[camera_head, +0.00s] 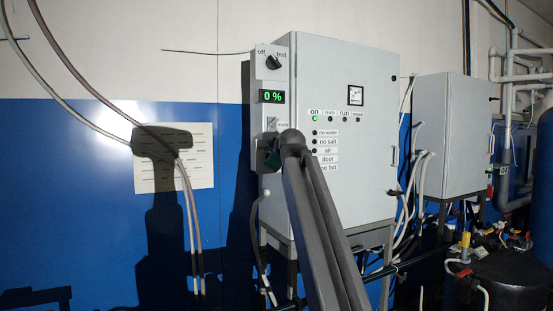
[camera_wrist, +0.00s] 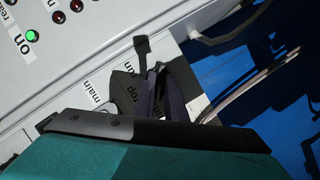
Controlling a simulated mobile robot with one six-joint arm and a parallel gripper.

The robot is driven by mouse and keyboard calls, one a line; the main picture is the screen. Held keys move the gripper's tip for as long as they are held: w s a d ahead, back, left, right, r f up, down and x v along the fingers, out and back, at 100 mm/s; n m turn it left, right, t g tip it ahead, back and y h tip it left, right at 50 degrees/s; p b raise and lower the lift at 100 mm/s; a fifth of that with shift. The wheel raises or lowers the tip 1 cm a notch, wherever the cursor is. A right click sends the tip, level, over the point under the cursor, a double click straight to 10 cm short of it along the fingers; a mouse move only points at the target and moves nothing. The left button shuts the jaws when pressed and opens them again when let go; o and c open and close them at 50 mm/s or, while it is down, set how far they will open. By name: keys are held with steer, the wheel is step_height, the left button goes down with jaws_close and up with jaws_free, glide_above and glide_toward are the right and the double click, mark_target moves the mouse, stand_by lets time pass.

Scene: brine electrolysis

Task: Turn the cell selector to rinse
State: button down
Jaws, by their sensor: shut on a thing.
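The cell selector sits low on the narrow control strip at the left of the grey cabinet. In the head view my forearm and gripper (camera_head: 268,152) cover most of it, and only its small plate (camera_head: 272,124) shows above. In the wrist view my gripper (camera_wrist: 160,75) reaches onto the strip, its dark fingers shut on the selector knob, which is mostly hidden between them. Shadow and the fingers hide where the knob points.
Above are a digital display reading 0 % (camera_head: 271,96) and an off/test knob (camera_head: 273,62). A lit green "on" lamp (camera_head: 315,118) heads the lamp rows on the cabinet door (camera_head: 350,185). Hoses (camera_head: 187,215) hang at the left. A second cabinet (camera_head: 450,130) stands right.

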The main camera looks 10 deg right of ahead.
steer(key=shift+f, duration=0.1)
steer(key=c, duration=1.8)
jaws_free()
steer(key=shift+s, duration=0.1)
steer(key=b+v, duration=0.2)
steer(key=v, duration=1.1)
steer(key=shift+s, duration=0.3)
